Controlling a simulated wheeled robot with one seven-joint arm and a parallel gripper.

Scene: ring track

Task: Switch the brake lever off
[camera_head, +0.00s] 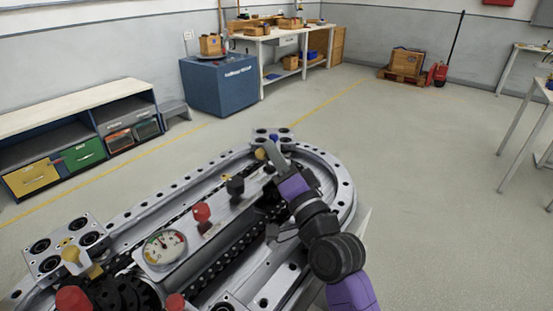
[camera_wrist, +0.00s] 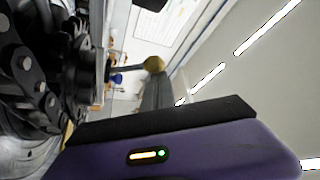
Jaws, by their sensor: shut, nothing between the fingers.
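A ring track machine (camera_head: 340,165) carries several knobbed levers, and I cannot tell by label which is the brake lever. A yellow knob (camera_head: 260,154) is at its far end, right beside the tip of my gripper (camera_head: 271,148). In the wrist view a gold knob on a dark stem (camera_wrist: 154,64) stands just beyond the grey finger (camera_wrist: 157,92); contact is unclear. A red knob (camera_head: 201,211) and a black knob (camera_head: 236,186) stand on the middle panel. My gripper is shut and empty, reaching over the far end.
A round gauge (camera_head: 164,246) sits on the near panel. Another yellow knob (camera_head: 71,255) is on the left block. Red knobs (camera_head: 72,298) are at the near edge. The chain and rails lie below my arm. The floor beyond is open.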

